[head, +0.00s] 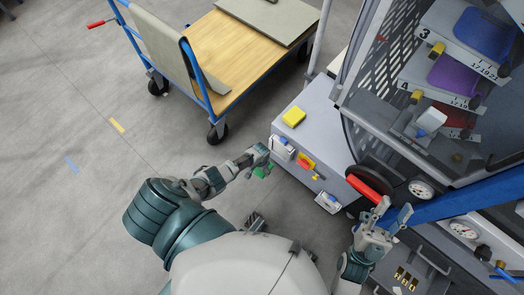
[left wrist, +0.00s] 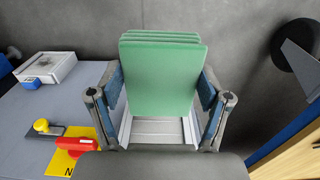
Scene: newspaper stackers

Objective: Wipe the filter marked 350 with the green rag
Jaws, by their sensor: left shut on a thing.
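My left gripper (head: 263,158) is at the upper left corner of the grey cabinet. It is shut on the green rag (left wrist: 162,75), a folded, layered piece that fills the gap between its fingers. The rag also shows as a small green patch in the head view (head: 262,171). A pale ridged part (left wrist: 158,132) shows just below the rag, between the fingers; whether they touch is unclear. White boxes (head: 282,149) and (head: 328,202) sit on the cabinet side, with no readable 350 mark. My right gripper (head: 390,213) is open and empty near a red handle.
A red and yellow switch (head: 306,164) sits between the white boxes. A machine with gauges (head: 421,189) and a blue beam (head: 455,200) stands at right. A wooden-topped cart (head: 240,65) stands behind. Floor at left is free.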

